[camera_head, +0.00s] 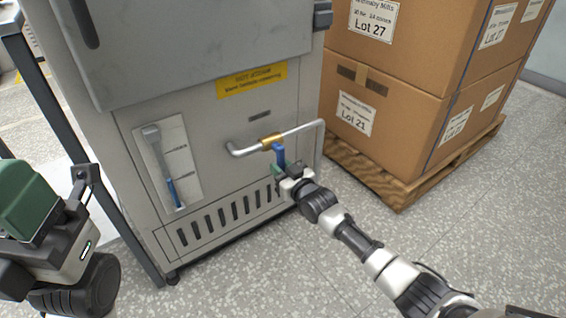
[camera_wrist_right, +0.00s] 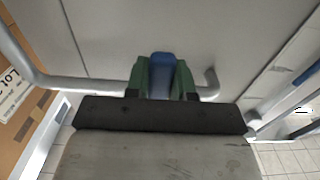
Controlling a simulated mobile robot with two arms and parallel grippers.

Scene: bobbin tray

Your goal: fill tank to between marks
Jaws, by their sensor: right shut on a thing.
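The tank is a grey cabinet (camera_head: 205,135) with a sight gauge (camera_head: 168,160) on its front panel. The gauge tube shows blue liquid near its bottom, below two dark mark lines. A silver pipe (camera_head: 305,129) with a brass valve (camera_head: 271,141) runs across the front. The valve's blue handle (camera_head: 279,155) points down, across the pipe. My right gripper (camera_head: 281,170) is shut on the handle; in the right wrist view its green fingers (camera_wrist_right: 162,80) stand on both sides of the blue handle (camera_wrist_right: 161,75).
Cardboard boxes (camera_head: 385,105) stand on a wooden pallet (camera_head: 400,187) right of the cabinet. A yellow label (camera_head: 252,81) sits above the pipe, and a vent grille (camera_head: 225,214) is below it. The speckled floor in front is clear.

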